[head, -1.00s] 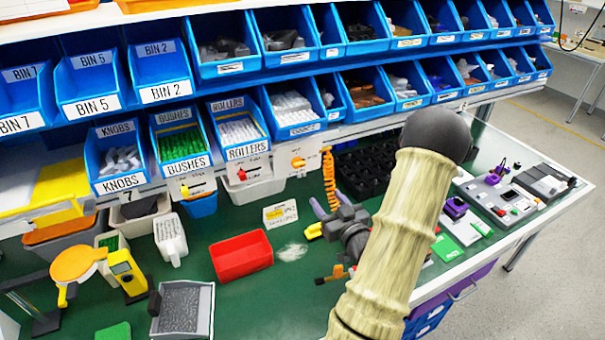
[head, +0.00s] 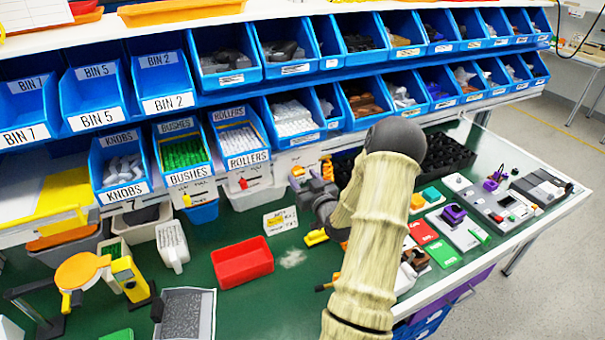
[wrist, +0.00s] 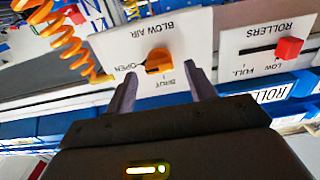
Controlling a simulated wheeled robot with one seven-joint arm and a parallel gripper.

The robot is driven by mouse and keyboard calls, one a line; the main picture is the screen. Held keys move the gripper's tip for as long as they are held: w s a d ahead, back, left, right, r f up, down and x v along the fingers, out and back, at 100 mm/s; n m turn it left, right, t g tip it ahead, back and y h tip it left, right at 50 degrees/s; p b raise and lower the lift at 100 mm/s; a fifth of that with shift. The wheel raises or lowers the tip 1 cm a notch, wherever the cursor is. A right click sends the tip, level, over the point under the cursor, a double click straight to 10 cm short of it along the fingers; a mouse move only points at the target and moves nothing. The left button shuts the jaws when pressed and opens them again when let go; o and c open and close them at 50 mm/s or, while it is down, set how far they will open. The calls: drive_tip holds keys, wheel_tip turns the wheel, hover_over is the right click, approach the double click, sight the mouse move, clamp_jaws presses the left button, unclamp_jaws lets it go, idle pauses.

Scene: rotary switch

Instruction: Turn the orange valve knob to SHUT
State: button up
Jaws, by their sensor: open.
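The orange valve knob (wrist: 158,61) shows in the wrist view on a white plate (wrist: 112,45) marked BLOW AIR, with OPEN to its left and SHUT below it. Its dark indicator appears to lie toward OPEN, though the exact angle is hard to tell. My gripper (wrist: 160,82) is open, its two dark fingers just short of the knob and to either side of it, with no clear contact. In the head view my gripper (head: 304,181) is at the shelf's front rail, and a small orange part of the knob (head: 298,170) shows beside the fingers.
An orange coiled hose (wrist: 60,35) hangs close beside the BLOW AIR plate. A ROLLERS plate with a red slider (wrist: 289,47) is on the other side. Blue bins (head: 240,142) stand above. A red tray (head: 242,262) lies on the green bench below.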

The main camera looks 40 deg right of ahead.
drive_tip(key=shift+w+d, duration=0.15)
drive_tip(key=shift+w, duration=0.5)
drive_tip(key=c, duration=1)
